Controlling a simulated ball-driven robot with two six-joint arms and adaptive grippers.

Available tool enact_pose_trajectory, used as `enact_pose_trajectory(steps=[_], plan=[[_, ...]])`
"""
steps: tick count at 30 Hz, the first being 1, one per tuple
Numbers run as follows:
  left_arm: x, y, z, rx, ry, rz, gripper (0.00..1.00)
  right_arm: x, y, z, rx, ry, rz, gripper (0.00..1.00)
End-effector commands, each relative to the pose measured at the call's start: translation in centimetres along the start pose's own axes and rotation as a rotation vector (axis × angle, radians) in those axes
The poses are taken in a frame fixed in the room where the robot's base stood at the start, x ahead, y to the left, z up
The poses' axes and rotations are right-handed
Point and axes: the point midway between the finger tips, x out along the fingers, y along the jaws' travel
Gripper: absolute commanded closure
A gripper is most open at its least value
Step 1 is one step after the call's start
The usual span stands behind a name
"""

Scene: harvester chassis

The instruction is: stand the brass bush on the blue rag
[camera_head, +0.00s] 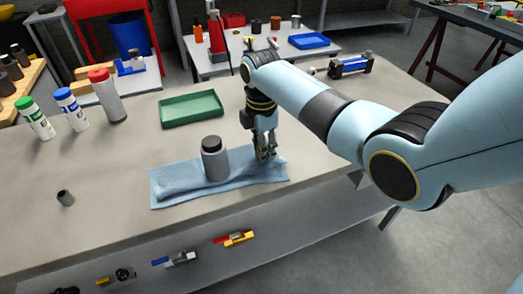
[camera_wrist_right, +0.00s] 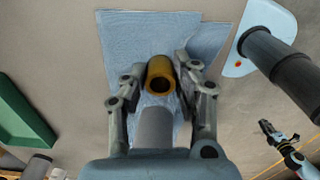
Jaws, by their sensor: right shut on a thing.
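The blue rag (camera_head: 222,187) lies flat on the bench, with a folded part. My right gripper (camera_head: 265,153) is low over the rag's right part in the head view. In the right wrist view, the gripper (camera_wrist_right: 161,82) is shut on the brass bush (camera_wrist_right: 157,67), a short tube with its open end showing. The rag (camera_wrist_right: 125,45) is behind it. In the head view the fingers mostly hide the bush, and I cannot tell whether it touches the rag. My left gripper (camera_wrist_right: 268,130) shows small in the right wrist view; its jaw state is unclear.
A grey bottle (camera_head: 215,163) stands on the rag, left of my right gripper. A green tray (camera_head: 192,110) lies behind. Several capped bottles (camera_head: 72,108) stand at the left. A small grey cylinder (camera_head: 66,198) is at the front left. The bench between is clear.

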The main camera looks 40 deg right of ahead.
Motion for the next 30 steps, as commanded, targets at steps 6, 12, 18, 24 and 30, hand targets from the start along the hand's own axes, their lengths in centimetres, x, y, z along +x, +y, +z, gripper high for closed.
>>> enact_pose_trajectory(steps=[6, 12, 18, 24, 30], plan=[[0.1, 0.0, 0.0, 0.0, -0.001, 0.0, 1.0, 1.2, 0.1, 0.0, -0.001, 0.001, 0.004, 1.0], [0.1, 0.0, 0.1, 0.0, -0.001, 0.0, 1.0, 1.3, 0.1, 0.0, -0.001, 0.0, 0.003, 1.0], [0.4, 0.0, 0.1, 0.0, -0.001, 0.0, 1.0, 1.9, 0.0, 0.0, -0.001, 0.0, 0.001, 1.0], [0.6, -0.1, 0.2, 0.001, -0.001, -0.002, 1.0, 2.4, 0.1, 0.0, -0.001, 0.0, 0.002, 1.0], [0.5, -0.2, 0.2, 0.001, -0.002, -0.003, 1.0, 2.4, 0.0, 0.0, -0.001, 0.0, 0.001, 0.54]])
